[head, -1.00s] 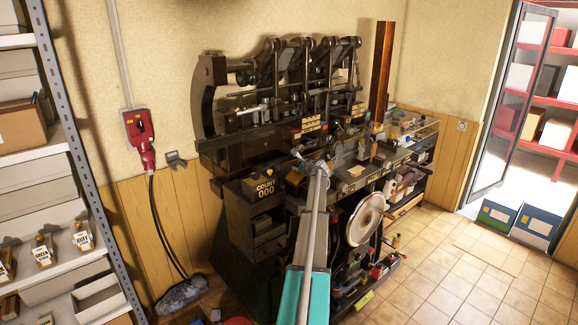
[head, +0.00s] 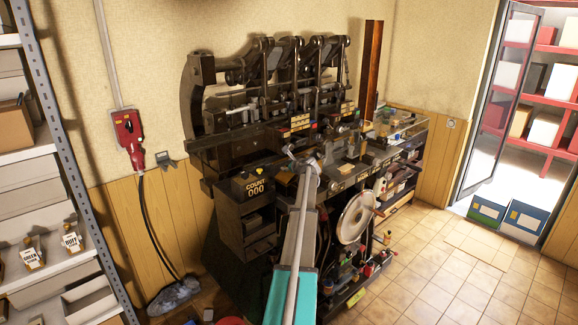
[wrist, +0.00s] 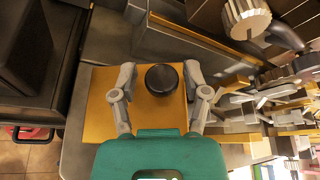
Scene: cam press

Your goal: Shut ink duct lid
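In the wrist view, a flat brass-coloured plate (wrist: 98,112) with a round black knob (wrist: 161,79) lies under my gripper. It may be the ink duct lid, but I cannot tell for sure. My gripper (wrist: 158,70) is open, with one grey finger on each side of the knob and a gap on both sides. The teal gripper body covers the plate's near edge. In the head view my gripper (head: 303,158) is over the front of the dark press (head: 240,150). The plate and knob are too small or hidden to make out there.
In the wrist view, ribbed metal knobs (wrist: 247,17) and press levers crowd the right. A dark box marked COUNT 000 (head: 256,188) stands left of my arm, and a pale wheel (head: 357,218) right of it. The tiled floor (head: 440,275) at right is mostly clear.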

